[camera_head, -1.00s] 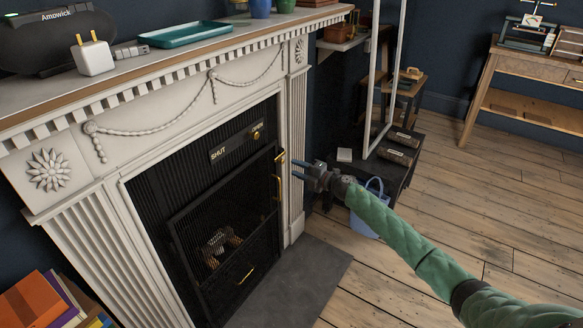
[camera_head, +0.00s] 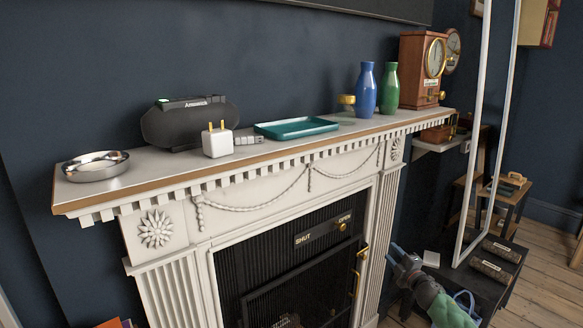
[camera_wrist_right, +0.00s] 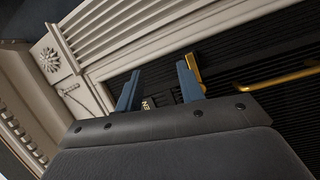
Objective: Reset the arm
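My right gripper (camera_head: 396,254) is at the lower right of the head view, on a green-sleeved arm. It is beside the fireplace's right column, in front of the dark wall. In the right wrist view its two blue-grey fingers (camera_wrist_right: 158,84) stand apart with nothing between them. Beyond them are the black fireplace front (camera_wrist_right: 150,78) and a brass handle (camera_wrist_right: 279,81). The same handle (camera_head: 360,270) shows left of the gripper in the head view, apart from it. My left gripper is in no view.
The white mantelpiece (camera_head: 240,185) holds a black speaker, a white plug, a teal tray (camera_head: 297,127), a blue bottle (camera_head: 366,90), a green bottle (camera_head: 389,88) and a wooden clock (camera_head: 422,70). A white-framed mirror (camera_head: 484,130) and a low black table stand at right.

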